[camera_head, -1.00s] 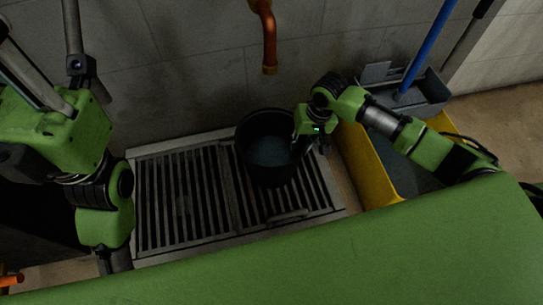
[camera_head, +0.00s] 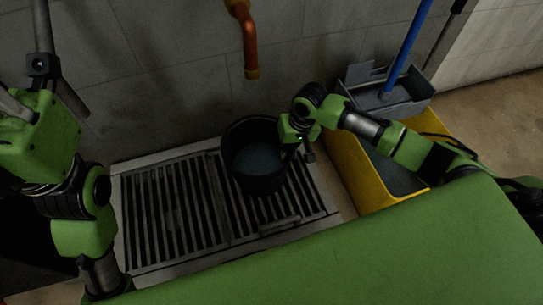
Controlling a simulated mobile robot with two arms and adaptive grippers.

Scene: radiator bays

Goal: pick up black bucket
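The black bucket (camera_head: 262,184) stands on the metal floor grate, below the copper pipe. Its inside looks dark blue-grey; I cannot tell whether that is liquid. My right gripper (camera_head: 303,151) is at the bucket's right rim, with its dark fingers pointing down there. The fingers are small and dark, so I cannot tell whether they are open or shut on the rim. My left arm hangs at the left side of the view, and its gripper does not show.
The metal grate (camera_head: 172,220) lies under the bucket, with bare slats to its left. A copper pipe (camera_head: 250,45) hangs above. A yellow mop trolley (camera_head: 357,168) with a grey wringer (camera_head: 403,100) and blue handle (camera_head: 408,45) stands right. A tiled wall is behind.

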